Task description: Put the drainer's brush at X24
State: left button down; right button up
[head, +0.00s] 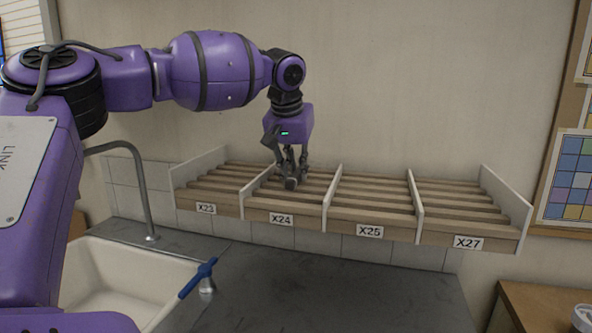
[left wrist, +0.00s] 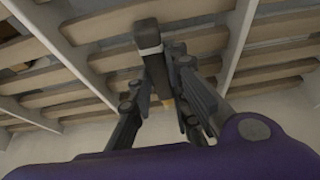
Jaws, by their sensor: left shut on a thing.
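A slatted wooden rack on the wall is split by white dividers into bays labelled X23 (head: 206,208), X24 (head: 281,220), X25 (head: 369,231) and X27 (head: 468,242). My left gripper (head: 290,172) points down over the X24 bay, between its dividers. It is shut on the brush, whose dark end (head: 291,184) shows small at the fingertips, low over the slats. In the left wrist view the brush (left wrist: 149,38) is a dark bar with a pale band, between the fingers (left wrist: 166,72). I cannot tell whether it touches the slats. My right gripper is out of view.
Below the rack is a dark counter (head: 330,290), clear in the middle. A wooden table (head: 535,315) stands at the lower right.

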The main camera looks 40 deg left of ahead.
pick_arm(q)
jog(key=shift+r, duration=0.1)
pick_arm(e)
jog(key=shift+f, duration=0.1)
pick_arm(q)
jog(key=c, duration=0.9)
grip_release()
jog(key=shift+r+p, duration=0.55)
jog(key=shift+r, duration=3.45)
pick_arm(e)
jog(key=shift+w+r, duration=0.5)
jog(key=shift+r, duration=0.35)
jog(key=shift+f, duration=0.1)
